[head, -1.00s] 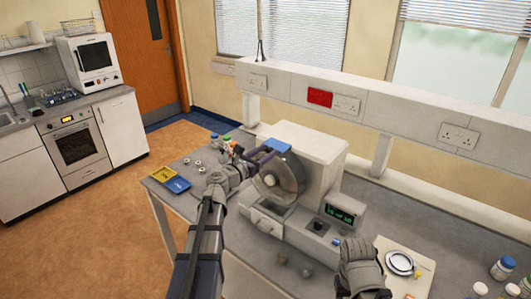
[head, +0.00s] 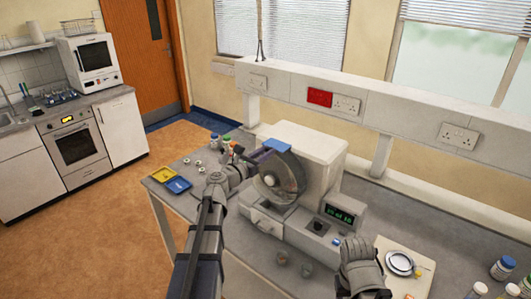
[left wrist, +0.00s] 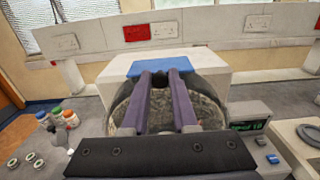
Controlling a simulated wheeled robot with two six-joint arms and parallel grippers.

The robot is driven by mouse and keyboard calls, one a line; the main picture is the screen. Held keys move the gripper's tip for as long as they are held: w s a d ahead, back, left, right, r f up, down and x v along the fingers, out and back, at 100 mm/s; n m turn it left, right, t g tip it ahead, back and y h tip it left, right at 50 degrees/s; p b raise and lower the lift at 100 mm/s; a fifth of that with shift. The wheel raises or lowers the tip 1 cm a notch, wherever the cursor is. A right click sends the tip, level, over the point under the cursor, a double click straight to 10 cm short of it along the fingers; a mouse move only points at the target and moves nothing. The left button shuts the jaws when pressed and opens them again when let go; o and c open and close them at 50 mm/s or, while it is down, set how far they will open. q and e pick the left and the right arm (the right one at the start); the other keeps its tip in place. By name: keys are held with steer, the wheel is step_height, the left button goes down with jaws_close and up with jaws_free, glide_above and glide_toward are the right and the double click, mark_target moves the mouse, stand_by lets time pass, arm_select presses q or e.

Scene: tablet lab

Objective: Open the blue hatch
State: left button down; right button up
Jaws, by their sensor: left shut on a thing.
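The blue hatch (head: 278,145) is at the top of the round clear drum (head: 290,172) on the front of a white machine (head: 320,150). It also shows in the left wrist view (left wrist: 150,71), just beyond my fingertips. My left gripper (head: 264,154) reaches in from the left with its purple fingers at the hatch's near edge. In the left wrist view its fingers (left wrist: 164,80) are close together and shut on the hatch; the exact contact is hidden. My right gripper (head: 358,262) is low in the head view, apart from the machine; its jaw state is unclear.
A green display (head: 340,215) is on the machine's right side. Yellow (head: 163,174) and blue (head: 178,185) trays and several bottles (head: 227,145) stand to the left. A pale board with a dish (head: 400,263) is at the right. A socket rail (head: 405,118) runs behind.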

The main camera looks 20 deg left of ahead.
stand_by(0.8)
arm_select(q)
steer(key=v, duration=0.5)
steer(key=shift+s, duration=0.1)
steer(key=c, duration=0.7)
jaws_free()
steer(key=shift+c, duration=0.2)
steer(key=shift+a, duration=0.1)
steer(key=v, duration=0.7)
steer(key=shift+s, duration=0.4)
